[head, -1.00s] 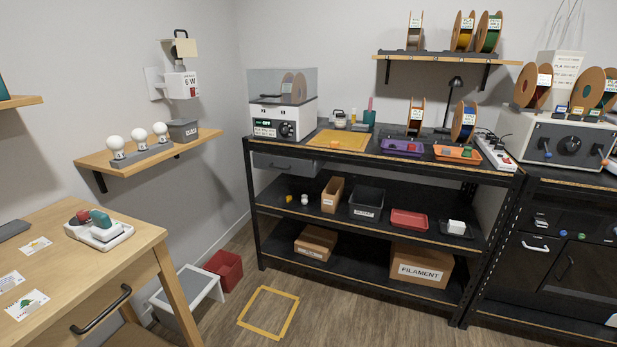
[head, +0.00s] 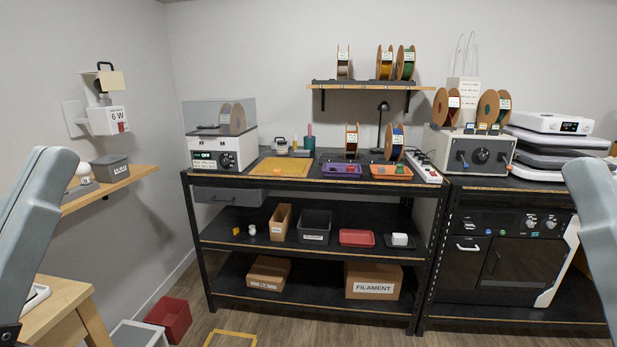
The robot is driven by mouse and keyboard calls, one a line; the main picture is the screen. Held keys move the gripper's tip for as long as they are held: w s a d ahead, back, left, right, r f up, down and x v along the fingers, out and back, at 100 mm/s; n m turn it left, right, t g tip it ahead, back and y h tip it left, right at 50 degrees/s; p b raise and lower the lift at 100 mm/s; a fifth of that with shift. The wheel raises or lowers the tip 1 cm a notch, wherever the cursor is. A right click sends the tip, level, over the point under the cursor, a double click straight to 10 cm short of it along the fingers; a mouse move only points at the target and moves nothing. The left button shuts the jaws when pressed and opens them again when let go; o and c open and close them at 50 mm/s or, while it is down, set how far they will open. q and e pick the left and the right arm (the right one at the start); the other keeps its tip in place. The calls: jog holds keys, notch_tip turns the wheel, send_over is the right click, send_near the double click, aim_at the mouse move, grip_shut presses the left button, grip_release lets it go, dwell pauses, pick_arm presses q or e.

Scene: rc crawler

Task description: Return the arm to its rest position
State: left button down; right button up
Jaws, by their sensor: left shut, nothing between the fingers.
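My left arm (head: 35,220) rises along the left edge of the head view as a grey link, with a dark part at the lower left corner. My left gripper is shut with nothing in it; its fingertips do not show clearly. My right arm (head: 595,225) shows as a grey link at the right edge; its gripper is out of view. Both arms stand in front of the camera, apart from the shelving and its contents.
A black workbench (head: 310,178) with lower shelves stands ahead, bearing a dryer (head: 222,150), trays and spools. A wooden wall shelf (head: 125,180) and desk (head: 60,305) are at left. A red bin (head: 170,318) is on the floor. A dark cabinet (head: 500,260) is at right.

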notch_tip(320, 180, up, 32)
jog(key=p, duration=2.9)
